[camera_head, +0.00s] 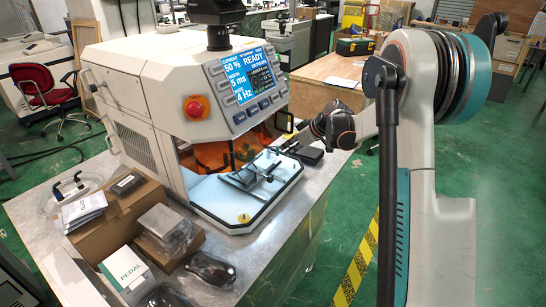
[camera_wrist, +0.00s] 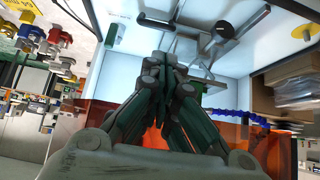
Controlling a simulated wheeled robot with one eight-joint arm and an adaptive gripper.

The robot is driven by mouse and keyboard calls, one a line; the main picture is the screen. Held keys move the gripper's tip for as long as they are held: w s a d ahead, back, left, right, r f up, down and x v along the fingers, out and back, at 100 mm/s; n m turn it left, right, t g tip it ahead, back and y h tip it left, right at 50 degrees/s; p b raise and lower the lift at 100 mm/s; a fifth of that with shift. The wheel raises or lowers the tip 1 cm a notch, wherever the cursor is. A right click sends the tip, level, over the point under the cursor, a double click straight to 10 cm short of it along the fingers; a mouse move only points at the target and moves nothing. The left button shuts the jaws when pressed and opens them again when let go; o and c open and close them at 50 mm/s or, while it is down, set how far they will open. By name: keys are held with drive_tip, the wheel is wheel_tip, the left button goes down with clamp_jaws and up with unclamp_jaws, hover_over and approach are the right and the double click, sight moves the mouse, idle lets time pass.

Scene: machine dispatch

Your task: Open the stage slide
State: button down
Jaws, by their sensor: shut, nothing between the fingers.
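The stage (camera_head: 240,181) is a small dark plate with thin metal parts, sitting on the white base (camera_head: 228,208) of the machine. In the wrist view grey metal stage parts and a rod (camera_wrist: 236,37) show at the top, over the white base (camera_wrist: 120,62). My gripper (camera_head: 275,153) reaches in from the right, low over the base and close to the stage. In the wrist view my gripper (camera_wrist: 160,58) is shut with nothing between its fingers. Its tips are near the stage parts; I cannot tell whether they touch. The gripper partly hides the stage.
The white machine (camera_head: 150,80) has a lit panel (camera_head: 245,78) reading READY and a red button (camera_head: 195,107). An orange shield (camera_head: 210,154) hangs behind the stage. A cardboard box (camera_head: 125,205) with bagged items stands at left on the metal table. Its right front is bare.

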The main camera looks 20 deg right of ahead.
drive_tip(key=b+x, duration=0.3)
drive_tip(key=x, duration=0.7)
drive_tip(key=shift+w+f, duration=0.1)
drive_tip(key=shift+d, duration=0.1)
drive_tip(key=s+d, duration=0.9)
drive_tip(key=s, duration=0.3)
drive_tip(key=shift+s, duration=0.35)
